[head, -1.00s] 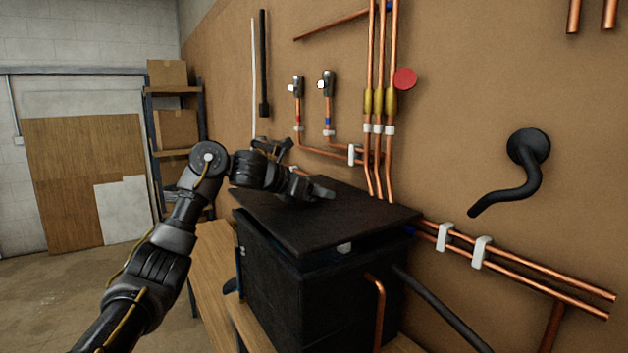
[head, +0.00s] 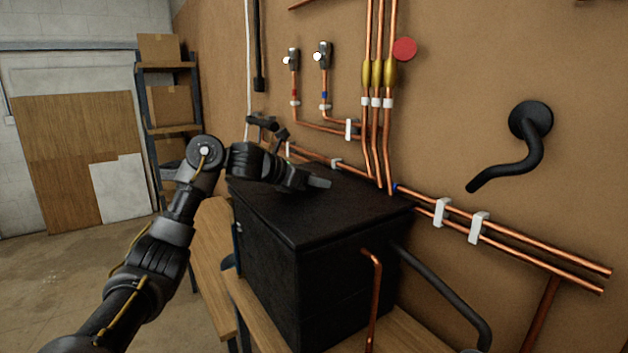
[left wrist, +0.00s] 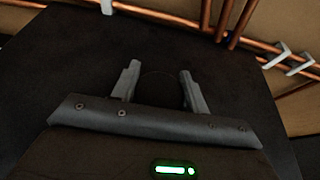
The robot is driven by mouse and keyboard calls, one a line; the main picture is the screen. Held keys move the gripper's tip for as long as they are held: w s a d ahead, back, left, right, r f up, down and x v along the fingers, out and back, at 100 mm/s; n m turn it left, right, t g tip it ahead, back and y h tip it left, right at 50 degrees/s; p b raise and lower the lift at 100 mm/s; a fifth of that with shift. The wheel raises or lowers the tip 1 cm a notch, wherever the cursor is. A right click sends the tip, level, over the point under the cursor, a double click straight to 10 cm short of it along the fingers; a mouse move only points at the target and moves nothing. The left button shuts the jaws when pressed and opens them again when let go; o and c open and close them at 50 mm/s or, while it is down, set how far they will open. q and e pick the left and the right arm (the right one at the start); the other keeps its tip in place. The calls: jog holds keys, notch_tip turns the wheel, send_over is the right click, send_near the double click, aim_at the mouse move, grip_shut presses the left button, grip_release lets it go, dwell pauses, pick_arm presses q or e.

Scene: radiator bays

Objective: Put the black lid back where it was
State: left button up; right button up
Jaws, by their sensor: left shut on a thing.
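The black lid (head: 345,215) lies on top of the black box (head: 270,265), with no clear gap showing between them at the near edges. My left gripper (head: 318,183) is low over the middle of the lid. In the left wrist view its two fingers (left wrist: 159,88) stand on either side of a dark round knob on the lid (left wrist: 50,70), and the gripper is shut on it. The dark knob hardly stands out from the lid. My right gripper is not in view.
Copper pipes (head: 530,255) with white clips run along the wall behind and right of the box. An upright copper pipe (head: 374,300) and a black hose (head: 445,295) are close at its right. A wooden bench (head: 212,260) is below. A black curved pipe (head: 520,160) juts from the wall.

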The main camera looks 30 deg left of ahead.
pick_arm(q)
jog(key=shift+w+d+f, duration=0.15)
jog(key=shift+f, duration=0.15)
jog(key=shift+f+b, duration=0.1)
jog(key=shift+b, duration=0.2)
jog(key=o, duration=1.4)
jog(key=shift+c, duration=0.2)
jog(key=shift+o, duration=0.7)
jog(key=shift+f, duration=0.1)
